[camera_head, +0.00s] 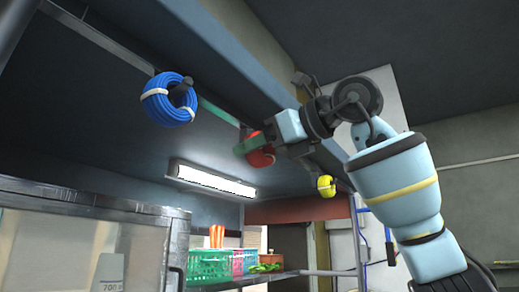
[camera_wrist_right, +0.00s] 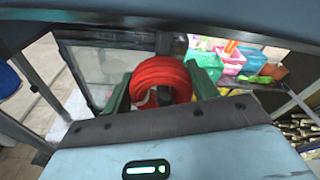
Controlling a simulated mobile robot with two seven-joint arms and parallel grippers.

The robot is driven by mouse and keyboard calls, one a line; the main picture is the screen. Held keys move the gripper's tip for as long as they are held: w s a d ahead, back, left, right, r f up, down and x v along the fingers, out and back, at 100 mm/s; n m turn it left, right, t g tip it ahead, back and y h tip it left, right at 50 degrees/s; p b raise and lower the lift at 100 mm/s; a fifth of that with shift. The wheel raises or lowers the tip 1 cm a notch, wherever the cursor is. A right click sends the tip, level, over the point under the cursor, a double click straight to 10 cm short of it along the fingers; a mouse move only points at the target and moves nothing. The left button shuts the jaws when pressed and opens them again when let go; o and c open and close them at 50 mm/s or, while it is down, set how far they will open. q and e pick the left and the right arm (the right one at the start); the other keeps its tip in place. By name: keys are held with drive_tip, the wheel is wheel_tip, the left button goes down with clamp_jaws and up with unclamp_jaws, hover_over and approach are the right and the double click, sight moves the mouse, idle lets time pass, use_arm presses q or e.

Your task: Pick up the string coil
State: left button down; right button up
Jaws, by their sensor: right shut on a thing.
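The red string coil (camera_head: 262,158) is up under the blue beam, partly hidden by my right gripper (camera_head: 252,146). In the right wrist view the red coil (camera_wrist_right: 155,75) sits between the two green fingers of my right gripper (camera_wrist_right: 160,88), which is shut on it. A dark upright piece shows at the coil's middle; I cannot tell whether the coil still hangs on a peg. A blue coil (camera_head: 158,101) with white ties hangs at the upper left, and a yellow coil (camera_head: 326,186) hangs to the right. My left gripper is not in view.
The blue beam (camera_head: 222,50) runs close above the coils. A lit lamp (camera_head: 212,180) is under the canopy. A glass-sided cabinet (camera_head: 75,245) stands at lower left. Green (camera_head: 209,266) and pink (camera_head: 238,262) baskets stand on a shelf below.

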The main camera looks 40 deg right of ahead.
drive_tip(key=shift+r, duration=0.1)
drive_tip(key=shift+r, duration=0.7)
drive_tip(key=f+v, duration=0.2)
drive_tip(key=v, duration=1.6)
drive_tip(key=shift+s+f, duration=0.15)
drive_tip(key=shift+f, duration=0.15)
drive_tip(key=shift+d, duration=0.1)
